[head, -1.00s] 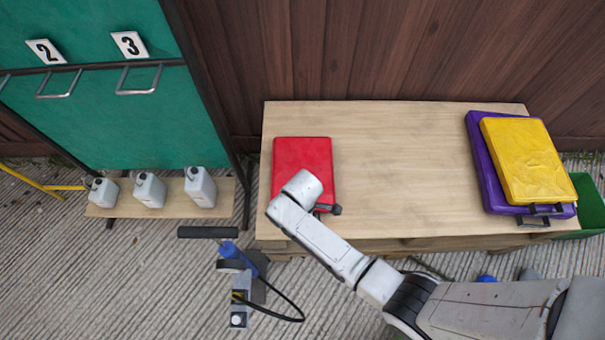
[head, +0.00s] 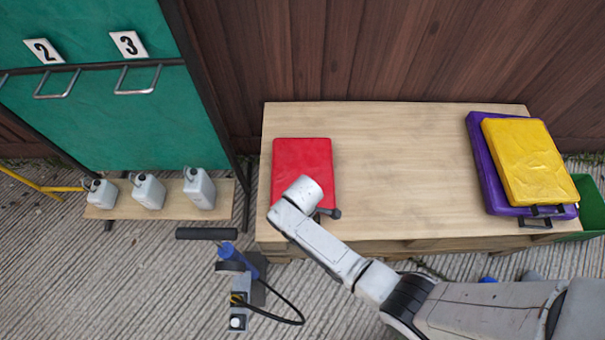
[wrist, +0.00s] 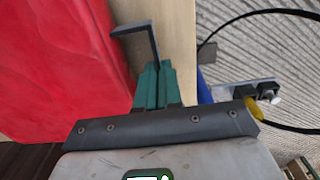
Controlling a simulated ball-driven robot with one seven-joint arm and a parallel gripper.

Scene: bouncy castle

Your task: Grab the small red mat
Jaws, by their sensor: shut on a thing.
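The small red mat (head: 302,162) lies flat at the left end of the wooden table, its near edge partly covered by my arm in the head view. In the wrist view, the red mat (wrist: 60,65) fills the left side, with its dark bracket-shaped handle (wrist: 134,29) standing out from its edge. My gripper (wrist: 158,66) has its green fingers close together, shut on the end of this handle. The fingers are hidden behind my wrist in the head view.
The wooden table (head: 400,165) is clear in the middle. A yellow mat (head: 530,162) lies on a purple mat (head: 482,165) at its right end. A pump (head: 240,270) with a black hose stands on the ground at front left. White canisters stand on a low shelf farther left.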

